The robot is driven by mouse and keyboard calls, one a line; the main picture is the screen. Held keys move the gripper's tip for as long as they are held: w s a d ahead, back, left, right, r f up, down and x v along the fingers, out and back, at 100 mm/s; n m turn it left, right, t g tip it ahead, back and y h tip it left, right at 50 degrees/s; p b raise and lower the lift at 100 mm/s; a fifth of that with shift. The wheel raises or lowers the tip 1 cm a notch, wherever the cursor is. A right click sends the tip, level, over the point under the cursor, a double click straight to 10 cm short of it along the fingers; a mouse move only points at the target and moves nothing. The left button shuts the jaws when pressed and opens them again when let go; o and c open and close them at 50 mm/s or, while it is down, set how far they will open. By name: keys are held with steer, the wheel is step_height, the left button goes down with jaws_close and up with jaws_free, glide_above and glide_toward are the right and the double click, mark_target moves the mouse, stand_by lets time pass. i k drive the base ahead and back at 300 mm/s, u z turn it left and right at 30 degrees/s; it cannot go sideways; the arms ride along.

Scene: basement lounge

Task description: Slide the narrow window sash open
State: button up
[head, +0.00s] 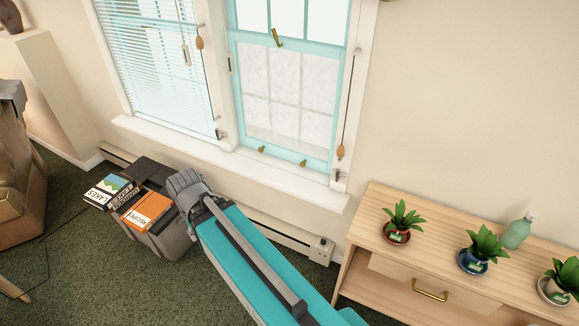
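The teal-framed window sash (285,154) is on the right of two side-by-side windows, with frosted panes and a bottom rail down close to the sill. Two small brass lifts (261,149) (303,163) sit on that rail. A brass latch (276,38) stands slanted at the meeting rail above. My teal and grey arm seems to reach in from the bottom edge. Its grey ribbed end (184,190), which may be my gripper, is below and left of the sash, in front of the box and clear of the window. Fingers cannot be made out.
A box (172,240) with books stands left, below the blind-covered window (160,60). The white sill (240,165) juts out above a baseboard heater (285,235). A wooden cabinet (385,260) with potted plants (402,218) and a green bottle (517,232) is right. A cord (349,105) hangs beside the sash.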

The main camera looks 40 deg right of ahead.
mark_target(285, 95)
steer(key=u, duration=0.35)
steer(key=k, duration=1.05)
steer(key=z, duration=0.9)
steer(key=i, duration=1)
